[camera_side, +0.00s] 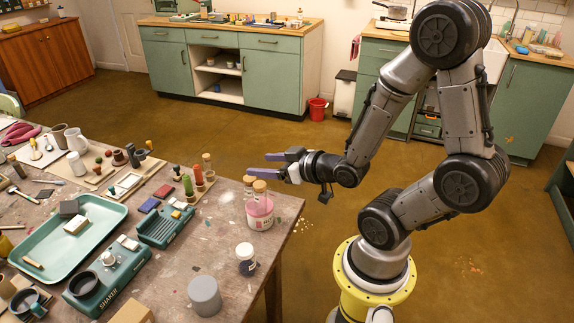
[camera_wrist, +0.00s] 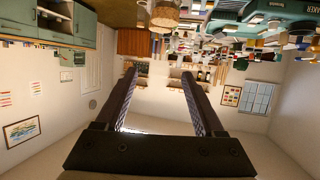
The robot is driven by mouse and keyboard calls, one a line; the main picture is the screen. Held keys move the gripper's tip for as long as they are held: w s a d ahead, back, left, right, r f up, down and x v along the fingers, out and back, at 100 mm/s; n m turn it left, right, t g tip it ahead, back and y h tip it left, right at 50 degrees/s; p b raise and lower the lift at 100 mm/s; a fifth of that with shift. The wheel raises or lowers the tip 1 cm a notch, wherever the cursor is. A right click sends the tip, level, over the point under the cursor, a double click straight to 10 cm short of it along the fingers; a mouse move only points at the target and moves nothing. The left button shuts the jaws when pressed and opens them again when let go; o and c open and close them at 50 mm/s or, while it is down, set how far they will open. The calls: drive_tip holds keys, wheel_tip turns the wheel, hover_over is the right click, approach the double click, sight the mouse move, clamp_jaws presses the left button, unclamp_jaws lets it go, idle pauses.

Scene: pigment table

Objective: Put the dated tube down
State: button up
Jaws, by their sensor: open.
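My gripper (camera_side: 270,164) is open and empty, held level above the table's right edge, close to the corked pink bottle. In the wrist view, which looks upside down, the two fingers (camera_wrist: 160,72) stand apart with nothing between them. Several tubes stand in a small rack left of the gripper: a green one (camera_side: 188,187), a red-orange one (camera_side: 198,177) and a clear one with a cork (camera_side: 208,168). No date is readable on any of them, so I cannot tell which is the dated tube.
A dark jar with a white lid (camera_side: 246,260) and a grey cylinder (camera_side: 204,296) stand nearer the front. Left are the green SHAKER device (camera_side: 107,278) and a teal tray (camera_side: 62,258).

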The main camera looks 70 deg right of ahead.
drive_tip(key=s+a+r+n+g+y, duration=0.2)
drive_tip(key=s+a+r+g, duration=0.5)
drive_tip(key=s, duration=0.5)
wheel_tip(320, 180, up, 2)
drive_tip(key=shift+s+a+r+g+y, duration=0.2)
drive_tip(key=shift+a+g+y, duration=0.3)
drive_tip(key=shift+a, duration=0.6)
